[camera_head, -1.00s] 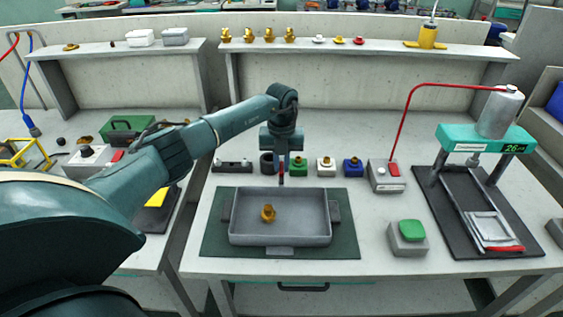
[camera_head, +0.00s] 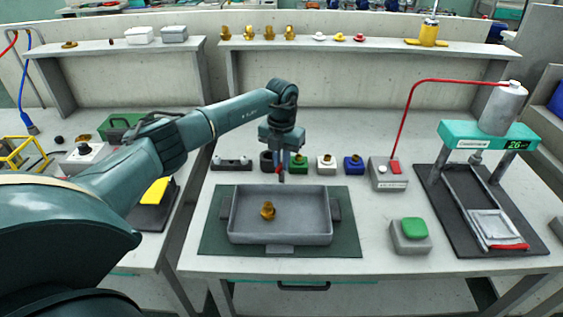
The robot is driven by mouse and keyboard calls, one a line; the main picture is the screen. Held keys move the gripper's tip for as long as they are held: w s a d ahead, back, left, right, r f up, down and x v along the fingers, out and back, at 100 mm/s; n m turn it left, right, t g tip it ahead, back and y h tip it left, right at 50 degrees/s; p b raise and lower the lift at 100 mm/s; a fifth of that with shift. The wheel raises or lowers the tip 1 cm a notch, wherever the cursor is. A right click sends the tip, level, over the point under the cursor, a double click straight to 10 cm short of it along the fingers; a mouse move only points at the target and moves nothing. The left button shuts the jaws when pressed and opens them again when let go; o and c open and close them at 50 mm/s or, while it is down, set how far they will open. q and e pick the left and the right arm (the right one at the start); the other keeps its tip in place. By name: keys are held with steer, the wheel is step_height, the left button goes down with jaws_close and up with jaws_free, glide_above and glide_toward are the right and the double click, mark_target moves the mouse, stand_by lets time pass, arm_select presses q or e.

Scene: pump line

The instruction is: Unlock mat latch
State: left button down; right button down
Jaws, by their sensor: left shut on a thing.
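The dark green mat (camera_head: 213,236) lies on the near worktable. A grey tray (camera_head: 323,240) sits on it with a brass fitting (camera_head: 267,210) inside. Grey blocks flank the tray left (camera_head: 225,208) and right (camera_head: 336,209), and a grey tab (camera_head: 280,250) is at its front. My left gripper (camera_head: 283,174) points down at the tray's back edge, shut on a small red part (camera_head: 278,170). The fingers hide most of this part, and I cannot tell for sure that it is the mat latch. My right gripper is not in view.
Behind the tray stand a dark holder (camera_head: 232,165) and green (camera_head: 298,168), white (camera_head: 326,165) and blue (camera_head: 353,166) blocks, close to the gripper. To the right are a green-button box (camera_head: 410,234) and a teal press (camera_head: 474,138). Table between tray and button box is clear.

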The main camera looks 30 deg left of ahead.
mark_target(281, 164)
arm_select(q)
steer(key=shift+m, duration=0.9)
steer(key=m+b, duration=0.1)
steer(key=m, duration=0.1)
steer(key=shift+m, duration=0.4)
steer(key=m+b, duration=0.1)
steer(key=m, duration=0.3)
steer(key=shift+m+b, duration=0.5)
steer(key=shift+m, duration=1.5)
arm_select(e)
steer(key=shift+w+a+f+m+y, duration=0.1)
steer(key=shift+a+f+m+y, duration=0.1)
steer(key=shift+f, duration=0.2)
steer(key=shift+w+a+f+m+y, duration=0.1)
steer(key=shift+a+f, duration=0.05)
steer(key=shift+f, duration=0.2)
arm_select(q)
steer(key=shift+r, duration=0.1)
steer(key=c, duration=1.4)
jaws_free()
steer(key=shift+c, duration=0.2)
step_height(281, 164, up, 13)
steer(key=shift+b, duration=0.3)
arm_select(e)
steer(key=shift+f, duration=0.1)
